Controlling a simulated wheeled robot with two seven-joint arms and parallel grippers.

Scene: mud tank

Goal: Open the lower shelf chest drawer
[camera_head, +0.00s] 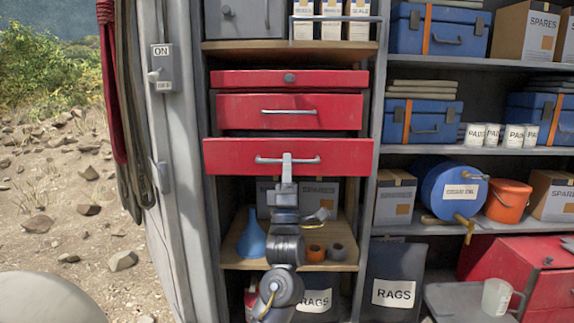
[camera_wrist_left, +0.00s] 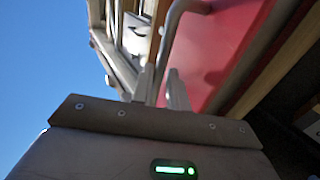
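The red chest in the head view has a top drawer (camera_head: 290,79), a middle drawer (camera_head: 250,112) and a lower drawer (camera_head: 228,156). The lower drawer front looks wider and stands out in front of the others, so it appears partly pulled out. Its metal handle (camera_head: 262,159) is a horizontal bar. My left gripper (camera_head: 287,161) is at the middle of this bar. In the left wrist view the bar (camera_wrist_left: 172,35) passes between the fingers of my left gripper (camera_wrist_left: 161,90), which look shut on it. The drawer's inside is hidden. My right gripper is not visible.
A wooden shelf (camera_head: 240,259) below the drawers holds a blue funnel (camera_head: 251,237) and tape rolls. A grey post with an ON switch (camera_head: 163,68) stands at left. Shelves with blue cases, a blue drum (camera_head: 448,188) and an orange bucket (camera_head: 507,200) are at right.

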